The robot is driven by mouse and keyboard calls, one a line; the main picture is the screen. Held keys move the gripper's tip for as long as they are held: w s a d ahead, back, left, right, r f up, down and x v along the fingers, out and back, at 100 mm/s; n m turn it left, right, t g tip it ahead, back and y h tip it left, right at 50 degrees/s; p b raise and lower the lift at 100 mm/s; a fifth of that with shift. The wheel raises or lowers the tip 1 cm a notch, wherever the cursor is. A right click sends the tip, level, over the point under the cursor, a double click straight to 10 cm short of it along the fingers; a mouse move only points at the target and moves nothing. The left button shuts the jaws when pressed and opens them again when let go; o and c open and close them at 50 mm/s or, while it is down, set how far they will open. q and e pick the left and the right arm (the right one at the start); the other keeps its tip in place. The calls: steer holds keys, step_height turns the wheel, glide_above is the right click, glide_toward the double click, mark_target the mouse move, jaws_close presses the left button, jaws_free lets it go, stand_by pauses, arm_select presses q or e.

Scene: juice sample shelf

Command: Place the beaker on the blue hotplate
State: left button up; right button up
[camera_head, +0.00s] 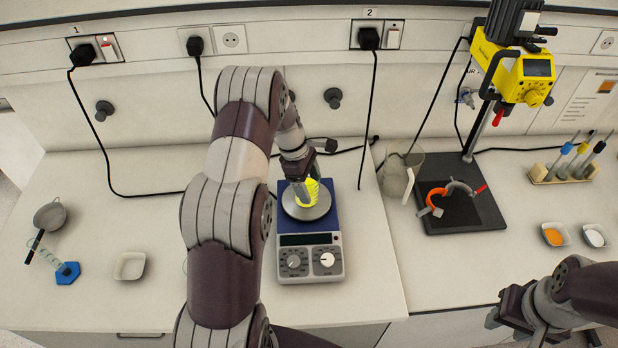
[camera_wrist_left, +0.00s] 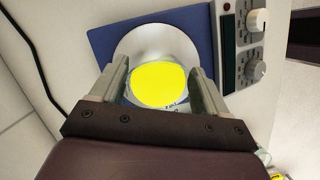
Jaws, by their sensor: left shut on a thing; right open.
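The beaker (camera_head: 307,191) holds bright yellow liquid and is at the round metal plate of the blue hotplate (camera_head: 309,225). My left gripper (camera_head: 304,182) is shut on the beaker from above. In the left wrist view the beaker (camera_wrist_left: 160,84) sits between the two fingers (camera_wrist_left: 157,85), with the metal plate (camera_wrist_left: 157,45) around it and the blue top (camera_wrist_left: 103,42) beyond. I cannot tell whether its base touches the plate. My right gripper (camera_head: 512,309) is open and empty at the lower right, in front of the bench.
A glass jug (camera_head: 398,177) stands right of the hotplate, beside a yellow stirrer stand with a dark base (camera_head: 465,215). A tube rack (camera_head: 566,174) and two small dishes are further right. A white dish (camera_head: 130,266) and a blue-based cylinder (camera_head: 67,272) are at left. Cables run behind.

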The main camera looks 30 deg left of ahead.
arm_select(q)
steer(key=shift+f, duration=0.15)
steer(key=o, duration=1.2)
